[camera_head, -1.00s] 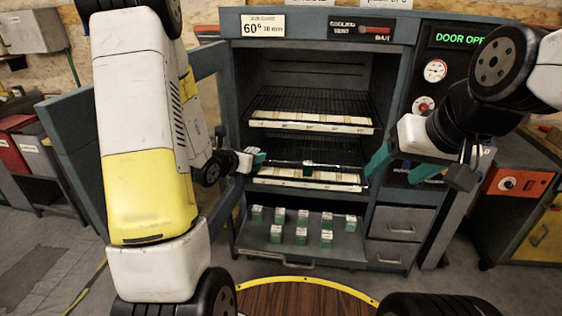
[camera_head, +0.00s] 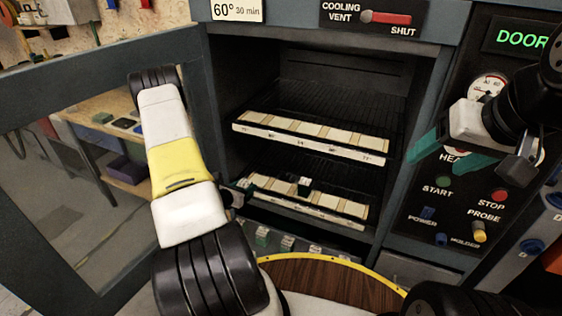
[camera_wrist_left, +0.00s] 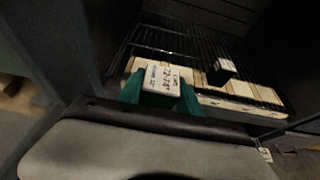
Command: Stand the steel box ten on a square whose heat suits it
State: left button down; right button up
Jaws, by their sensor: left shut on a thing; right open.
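My left gripper (camera_wrist_left: 162,95) is shut on a small box with a white, lettered top (camera_wrist_left: 165,77); the lettering is too blurred to read. In the head view my left gripper (camera_head: 240,190) is at the left end of the lower shelf, small and partly hidden by my arm. The lower shelf's front strip of pale squares (camera_head: 335,204) shows also in the wrist view (camera_wrist_left: 240,89). Another small box (camera_head: 304,186) stands on that strip near its middle; the wrist view shows it too (camera_wrist_left: 221,71). My right gripper (camera_head: 470,160) is open and empty before the control panel.
An upper wire shelf with its own strip of squares (camera_head: 310,134) lies above. The open oven door (camera_head: 90,160) stands to the left. Several small boxes (camera_head: 262,237) sit below the opening. The control panel (camera_head: 480,190) is on the right. A round wooden top (camera_head: 325,285) is in front.

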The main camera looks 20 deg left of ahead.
pick_arm(q)
jog(key=w, duration=0.5)
jog(key=w+f, duration=0.1)
jog(key=w, duration=1)
jog(key=shift+w+a+f, duration=0.1)
jog(key=shift+a+f, duration=0.3)
jog(key=shift+f, duration=1.75)
jog(key=shift+f, duration=0.15)
jog(key=c, duration=0.8)
grip_release()
jog(key=v, duration=1.2)
